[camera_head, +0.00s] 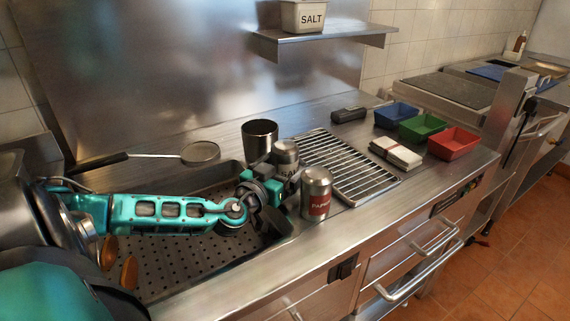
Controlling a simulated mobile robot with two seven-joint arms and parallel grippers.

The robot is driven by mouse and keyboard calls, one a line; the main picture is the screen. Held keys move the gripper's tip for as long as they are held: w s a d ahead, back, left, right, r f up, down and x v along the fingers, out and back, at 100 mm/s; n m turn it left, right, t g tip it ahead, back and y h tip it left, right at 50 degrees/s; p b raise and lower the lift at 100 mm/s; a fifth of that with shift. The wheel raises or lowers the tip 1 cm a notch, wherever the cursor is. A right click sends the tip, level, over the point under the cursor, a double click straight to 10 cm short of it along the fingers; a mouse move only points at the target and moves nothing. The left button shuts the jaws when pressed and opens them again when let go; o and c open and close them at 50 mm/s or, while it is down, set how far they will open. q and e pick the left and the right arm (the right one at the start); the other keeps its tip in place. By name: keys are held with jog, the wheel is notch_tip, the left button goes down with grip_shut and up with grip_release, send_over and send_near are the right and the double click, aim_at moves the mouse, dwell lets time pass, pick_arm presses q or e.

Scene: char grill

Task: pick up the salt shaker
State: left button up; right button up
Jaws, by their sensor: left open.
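The salt shaker (285,151) is a steel canister with a domed lid. It stands on the counter, and its lower part is partly hidden behind my gripper, with only a bit of dark lettering showing. My left gripper (276,196) is open, close in front of the salt shaker. I cannot tell whether its fingers are around the shaker or touching it. My right gripper is not in view.
A paprika shaker (317,190) with a red label stands just right of my gripper. An open steel pot (260,137) is behind. A grill grate (351,168), white cloths (396,153) and coloured trays (422,127) lie right. A SALT tub (304,17) sits on the shelf.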

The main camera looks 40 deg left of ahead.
pick_arm(q)
jog(key=shift+r, duration=0.1)
jog(key=c, duration=1.3)
